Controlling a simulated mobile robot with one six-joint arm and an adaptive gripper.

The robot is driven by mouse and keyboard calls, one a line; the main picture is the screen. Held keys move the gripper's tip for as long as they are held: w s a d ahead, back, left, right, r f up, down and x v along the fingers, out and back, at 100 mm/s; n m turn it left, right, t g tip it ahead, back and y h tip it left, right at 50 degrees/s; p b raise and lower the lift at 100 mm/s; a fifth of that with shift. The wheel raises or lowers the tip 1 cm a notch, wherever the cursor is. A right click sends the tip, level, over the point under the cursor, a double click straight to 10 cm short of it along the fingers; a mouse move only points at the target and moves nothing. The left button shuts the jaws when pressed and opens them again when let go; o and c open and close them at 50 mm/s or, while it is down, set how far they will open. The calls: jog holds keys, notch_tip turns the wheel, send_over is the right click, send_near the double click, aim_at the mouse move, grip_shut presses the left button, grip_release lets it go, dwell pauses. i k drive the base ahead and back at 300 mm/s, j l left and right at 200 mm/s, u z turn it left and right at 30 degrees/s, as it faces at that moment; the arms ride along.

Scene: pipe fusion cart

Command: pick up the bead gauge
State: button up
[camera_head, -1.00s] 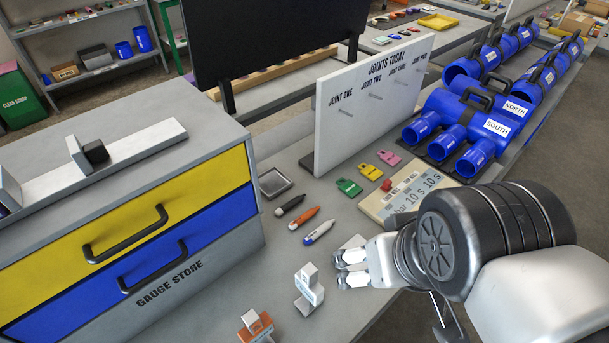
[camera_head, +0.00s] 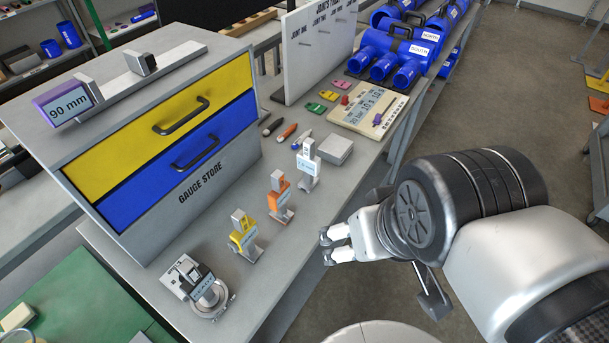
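Three small upright gauge-like tools stand in a row on the grey bench: one white (camera_head: 308,166), one orange (camera_head: 279,196) and one yellow (camera_head: 244,238). Each carries a small label too small to read, so I cannot tell which is the bead gauge. A round metal device with a dark top and a label (camera_head: 203,292) sits at the near end of the row. My gripper (camera_head: 327,247) is to the right of the orange and yellow tools, near the bench's right edge. Its two fingers are apart with nothing between them.
The gauge store cabinet (camera_head: 205,215), with yellow and blue drawers, stands left of the row.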

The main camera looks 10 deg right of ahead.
aim_at(307, 161)
jog(key=i+l+u, duration=0.1)
jog(key=i+u, duration=0.15)
jog(key=u, duration=0.2)
jog(key=i+l+u, duration=0.25)
jog(key=u, duration=0.2)
jog(key=i+l+u, duration=0.2)
jog(key=u, duration=0.25)
